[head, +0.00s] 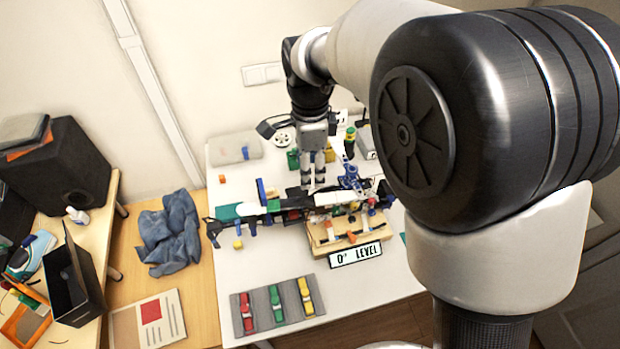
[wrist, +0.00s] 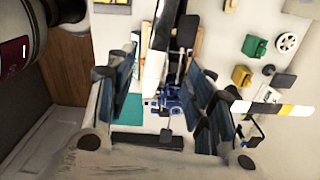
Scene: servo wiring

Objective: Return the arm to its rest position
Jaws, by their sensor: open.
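My gripper (head: 313,184) hangs down over the white table (head: 235,290), at the end of my arm. In the wrist view my gripper (wrist: 165,100) has its fingers spread apart, with nothing held between them. Below it in the head view is a dark assembly with white and blue parts (head: 335,197) on a wooden base (head: 325,240). In the wrist view a blue mechanism (wrist: 172,103) shows behind the gap between the fingers. I cannot tell the exact height of the fingertips above the assembly.
A grey mat (head: 262,322) with red, green and yellow pieces lies at the table front. Green and yellow blocks sit behind the gripper. A dark speaker (head: 62,165) and a blue cloth (head: 170,232) are at left.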

